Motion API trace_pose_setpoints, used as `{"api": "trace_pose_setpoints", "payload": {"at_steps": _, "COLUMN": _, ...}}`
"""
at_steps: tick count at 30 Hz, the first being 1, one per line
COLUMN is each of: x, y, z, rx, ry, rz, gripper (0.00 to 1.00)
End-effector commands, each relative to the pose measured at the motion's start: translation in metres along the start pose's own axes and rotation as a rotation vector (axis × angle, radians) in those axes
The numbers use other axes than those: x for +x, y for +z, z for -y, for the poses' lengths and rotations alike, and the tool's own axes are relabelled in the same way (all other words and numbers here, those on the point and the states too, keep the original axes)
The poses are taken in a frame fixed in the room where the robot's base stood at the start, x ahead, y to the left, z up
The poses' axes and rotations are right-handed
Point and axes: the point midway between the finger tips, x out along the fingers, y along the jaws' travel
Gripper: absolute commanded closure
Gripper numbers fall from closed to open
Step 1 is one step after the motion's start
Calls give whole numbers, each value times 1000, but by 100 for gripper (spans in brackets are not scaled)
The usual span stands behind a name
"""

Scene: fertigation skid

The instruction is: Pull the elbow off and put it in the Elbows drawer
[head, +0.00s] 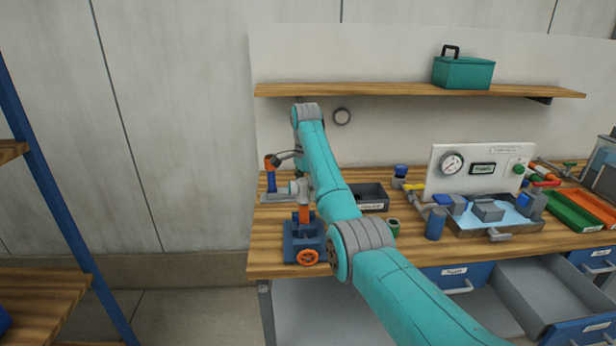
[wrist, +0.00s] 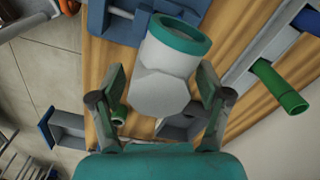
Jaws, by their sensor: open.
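The elbow (wrist: 160,82), a pale grey fitting with a teal collar, lies between the two fingers of my gripper (wrist: 160,88) in the wrist view. The fingers are open, one on each side, and I see no firm grip. In the head view my gripper (head: 301,185) is above the blue vise (head: 303,243) at the bench's left end. An orange upright piece (head: 305,214) shows between vise and gripper. How the elbow is seated is hidden. A grey drawer (head: 545,290) stands open at lower right; its front label is too small to read.
A shut blue drawer (head: 455,278) is left of the open one. On the bench are a black bin (head: 373,196), a gauge panel (head: 480,172), a metal tray (head: 500,234) and green and orange channels (head: 575,212). A shelf (head: 400,90) with a teal toolbox (head: 463,72) hangs above.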

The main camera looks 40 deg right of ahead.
Motion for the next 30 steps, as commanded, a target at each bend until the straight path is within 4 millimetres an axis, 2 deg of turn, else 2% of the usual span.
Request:
{"api": "trace_pose_setpoints", "payload": {"at_steps": 6, "x": 12, "y": 3, "z": 1, "rx": 1, "ry": -1, "rz": 0, "gripper": 23}}
{"api": "trace_pose_setpoints", "payload": {"at_steps": 14, "x": 13, "y": 3, "z": 1, "rx": 1, "ry": -1, "rz": 0, "gripper": 23}}
{"api": "trace_pose_setpoints", "payload": {"at_steps": 17, "x": 13, "y": 3, "z": 1, "rx": 1, "ry": -1, "rz": 0, "gripper": 43}}
{"api": "trace_pose_setpoints", "payload": {"at_steps": 22, "x": 13, "y": 3, "z": 1, "rx": 1, "ry": -1, "rz": 0, "gripper": 86}}
{"api": "trace_pose_setpoints", "payload": {"at_steps": 23, "x": 13, "y": 3, "z": 1, "rx": 1, "ry": -1, "rz": 0, "gripper": 88}}
{"api": "trace_pose_setpoints", "payload": {"at_steps": 24, "x": 13, "y": 3, "z": 1, "rx": 1, "ry": -1, "rz": 0, "gripper": 56}}
{"api": "trace_pose_setpoints", "payload": {"at_steps": 29, "x": 13, "y": 3, "z": 1, "rx": 1, "ry": 0, "rz": 0, "gripper": 96}}
{"api": "trace_pose_setpoints", "payload": {"at_steps": 30, "x": 13, "y": 3, "z": 1, "rx": 1, "ry": 0, "rz": 0, "gripper": 100}}
